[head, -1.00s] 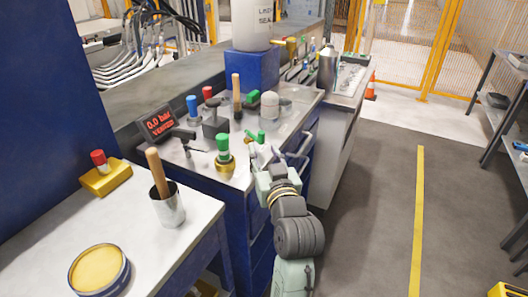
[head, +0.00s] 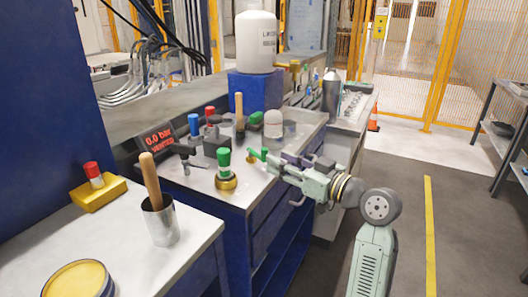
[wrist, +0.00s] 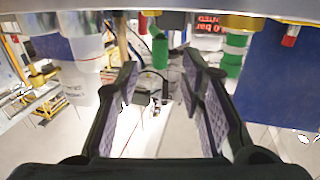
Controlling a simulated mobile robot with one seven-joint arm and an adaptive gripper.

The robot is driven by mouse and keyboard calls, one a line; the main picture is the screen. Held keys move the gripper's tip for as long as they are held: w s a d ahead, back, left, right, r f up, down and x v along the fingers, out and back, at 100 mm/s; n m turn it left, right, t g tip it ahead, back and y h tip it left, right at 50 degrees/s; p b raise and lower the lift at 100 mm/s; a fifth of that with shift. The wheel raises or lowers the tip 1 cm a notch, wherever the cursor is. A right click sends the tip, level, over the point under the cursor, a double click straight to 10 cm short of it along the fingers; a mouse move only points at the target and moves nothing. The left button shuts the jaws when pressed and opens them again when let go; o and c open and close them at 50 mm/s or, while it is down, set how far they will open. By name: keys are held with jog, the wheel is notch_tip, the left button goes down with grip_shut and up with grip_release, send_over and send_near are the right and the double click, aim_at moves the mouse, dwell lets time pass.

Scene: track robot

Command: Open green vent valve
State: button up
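A green lever handle (head: 257,154) stands near the right edge of the bench top, just left of my gripper's tips. A green-capped brass fitting (head: 224,170) stands upright to its left. My gripper (head: 277,165) points left at the lever, with its fingers apart. In the wrist view my open gripper (wrist: 160,72) has a green part (wrist: 160,48), apparently the lever, in the gap ahead of its tips; contact cannot be told. The brass fitting's green part (wrist: 233,55) shows to the right of the fingers. A display (head: 158,140) reads 0.0 bar, VENTED.
Blue- and red-topped parts (head: 194,124), a wooden handle (head: 239,110) and a grey-white dome (head: 273,124) crowd the bench behind. A metal cup (head: 160,222) with a wooden-handled tool stands on the nearer table. Open floor lies to the right.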

aim_at(264, 158)
jog(key=p+x, duration=0.1)
jog(key=x, duration=0.5)
jog(key=shift+w+a, duration=0.15)
grip_shut()
dwell(0.7)
